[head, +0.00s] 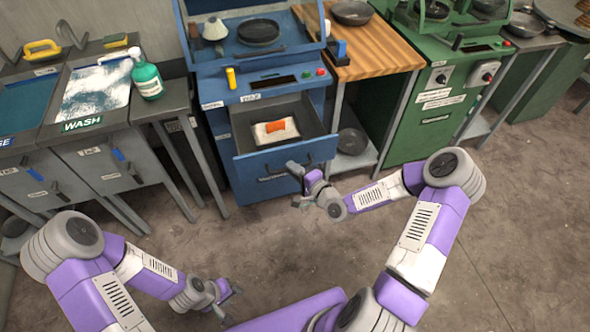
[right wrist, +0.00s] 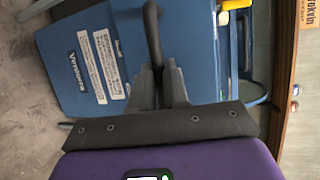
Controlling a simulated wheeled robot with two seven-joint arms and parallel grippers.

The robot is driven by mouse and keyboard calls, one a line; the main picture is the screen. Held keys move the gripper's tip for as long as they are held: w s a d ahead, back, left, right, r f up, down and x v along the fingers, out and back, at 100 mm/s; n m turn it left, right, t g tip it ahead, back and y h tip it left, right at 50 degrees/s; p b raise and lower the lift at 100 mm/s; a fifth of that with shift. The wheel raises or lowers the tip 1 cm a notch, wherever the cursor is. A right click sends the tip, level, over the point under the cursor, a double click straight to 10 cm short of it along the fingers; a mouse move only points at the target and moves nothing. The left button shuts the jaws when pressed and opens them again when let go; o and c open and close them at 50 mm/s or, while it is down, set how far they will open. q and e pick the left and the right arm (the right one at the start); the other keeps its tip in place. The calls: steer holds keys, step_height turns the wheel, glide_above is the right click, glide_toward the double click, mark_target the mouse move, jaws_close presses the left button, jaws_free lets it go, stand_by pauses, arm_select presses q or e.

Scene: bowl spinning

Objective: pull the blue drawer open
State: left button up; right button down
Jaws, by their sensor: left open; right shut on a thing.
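The blue drawer (head: 313,148) stands pulled out from the front of the blue cabinet (head: 219,122) in the head view. Its grey interior shows, with an orange item (head: 275,126) on a pale sheet inside. A dark bar handle (head: 270,178) runs across the drawer front. My right gripper (head: 294,168) is at the right part of this handle. In the right wrist view its two fingers (right wrist: 158,88) are shut around the dark handle bar (right wrist: 152,35). My left gripper (head: 232,293) is open and empty, low over the floor, well away from the drawer.
A sink bench (head: 85,130) with a green bottle (head: 147,80) stands at the left. A wooden-topped table (head: 375,55) and a green machine (head: 425,120) stand to the right of the cabinet. The concrete floor (head: 250,240) in front of the drawer is clear apart from my arms.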

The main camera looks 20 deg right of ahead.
stand_by(0.4)
steer(key=c, duration=1.1)
jaws_free()
steer(key=p+v, duration=0.2)
steer(key=v, duration=0.5)
steer(key=shift+s+d, duration=0.1)
steer(key=shift+s, duration=0.2)
